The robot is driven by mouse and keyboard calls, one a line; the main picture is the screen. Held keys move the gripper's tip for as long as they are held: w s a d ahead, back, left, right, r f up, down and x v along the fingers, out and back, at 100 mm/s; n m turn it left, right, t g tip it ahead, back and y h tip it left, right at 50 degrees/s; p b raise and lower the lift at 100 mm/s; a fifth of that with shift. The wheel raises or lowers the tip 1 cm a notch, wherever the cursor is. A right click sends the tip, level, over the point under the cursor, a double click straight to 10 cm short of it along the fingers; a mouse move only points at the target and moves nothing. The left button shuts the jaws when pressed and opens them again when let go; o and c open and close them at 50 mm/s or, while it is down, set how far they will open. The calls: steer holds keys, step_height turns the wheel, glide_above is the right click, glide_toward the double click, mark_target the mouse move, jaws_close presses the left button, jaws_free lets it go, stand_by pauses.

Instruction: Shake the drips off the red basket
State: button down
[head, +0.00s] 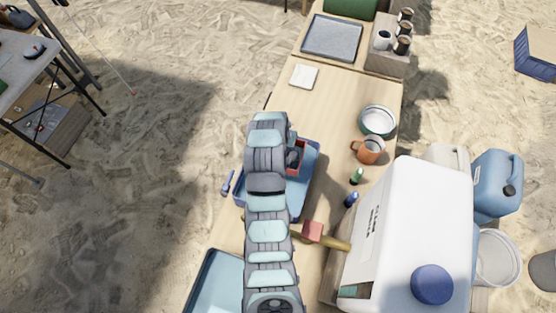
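The red basket (302,158) shows only in part in the head view, just right of the end of my arm. It is over or in a blue tub (309,178) on the table; I cannot tell whether it touches the tub. My gripper (293,157) is at the basket, mostly hidden under my arm. Its fingers cannot be made out, so I cannot tell whether it is open or shut on the basket. No drips can be made out.
An orange mug (369,150) and a bowl (378,121) stand right of the tub. A red-headed mallet (314,233) lies in front, near small bottles (356,176). A large white canister (415,235) stands at the right. The table behind the tub is largely clear, with a white cloth (304,76).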

steer(key=s+a+p, duration=0.2)
steer(key=s, duration=0.4)
steer(key=w+b, duration=0.1)
steer(key=w, duration=0.1)
steer(key=w+d+b, duration=0.1)
steer(key=w, duration=0.1)
steer(key=w+d+b, duration=0.1)
steer(key=w, duration=0.1)
steer(key=shift+w, duration=0.2)
steer(key=shift+r, duration=0.1)
